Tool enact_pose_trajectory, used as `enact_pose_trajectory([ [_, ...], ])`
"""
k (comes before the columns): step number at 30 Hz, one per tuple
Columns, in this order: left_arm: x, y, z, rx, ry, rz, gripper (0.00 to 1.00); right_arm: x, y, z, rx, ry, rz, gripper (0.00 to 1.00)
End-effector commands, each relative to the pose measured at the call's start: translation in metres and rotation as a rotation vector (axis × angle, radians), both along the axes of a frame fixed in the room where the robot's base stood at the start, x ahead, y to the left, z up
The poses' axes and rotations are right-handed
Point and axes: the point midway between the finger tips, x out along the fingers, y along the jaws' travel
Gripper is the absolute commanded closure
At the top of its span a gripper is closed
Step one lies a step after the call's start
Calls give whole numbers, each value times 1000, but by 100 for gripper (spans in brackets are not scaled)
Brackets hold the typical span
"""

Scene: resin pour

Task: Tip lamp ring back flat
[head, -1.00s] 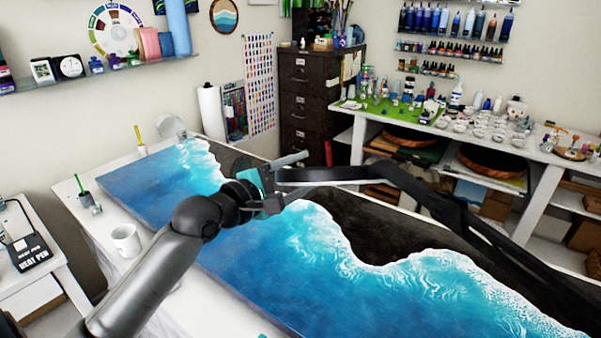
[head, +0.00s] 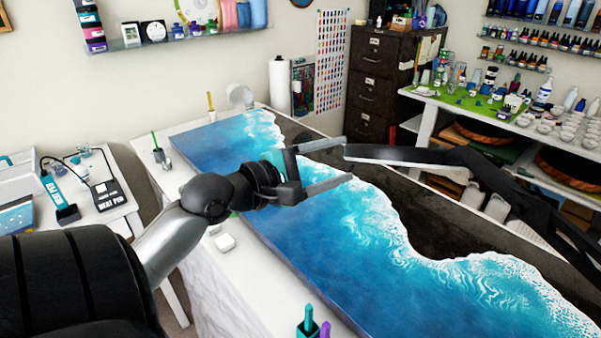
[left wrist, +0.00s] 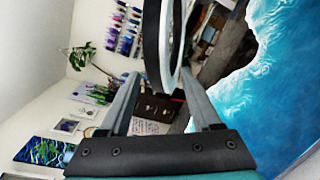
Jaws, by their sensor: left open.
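The lamp ring (head: 410,157) shows nearly edge-on in the head view, a thin dark band with a pale underside. It hangs over the blue and black resin panel (head: 290,235) on a black jointed arm (head: 510,185) from the right. My left gripper (head: 346,163) is open, its fingertips close to the ring's left end. In the left wrist view the ring (left wrist: 166,45) stands edge-on, dark outside and pale inside, with its near end between the two fingertips (left wrist: 160,78). I cannot tell whether either finger touches it. My right gripper is not in view.
Purple and green bottles (head: 312,325) stand at the panel's near edge. A small white block (head: 225,242) lies on the table's left strip. A side table with a heat pen box (head: 108,193) is at left. A filing cabinet (head: 380,80) and a supply bench stand behind.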

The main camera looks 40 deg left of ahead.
Motion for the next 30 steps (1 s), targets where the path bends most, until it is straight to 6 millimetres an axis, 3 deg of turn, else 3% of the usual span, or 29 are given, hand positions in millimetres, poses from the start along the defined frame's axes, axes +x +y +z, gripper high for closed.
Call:
enact_pose_trajectory([
  [9,-41,9,1,1,4,1,36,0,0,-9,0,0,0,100],
  [15,-59,12,4,-1,3,0,36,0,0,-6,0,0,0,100],
  [30,-67,14,5,0,-1,0,36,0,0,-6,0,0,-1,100],
])
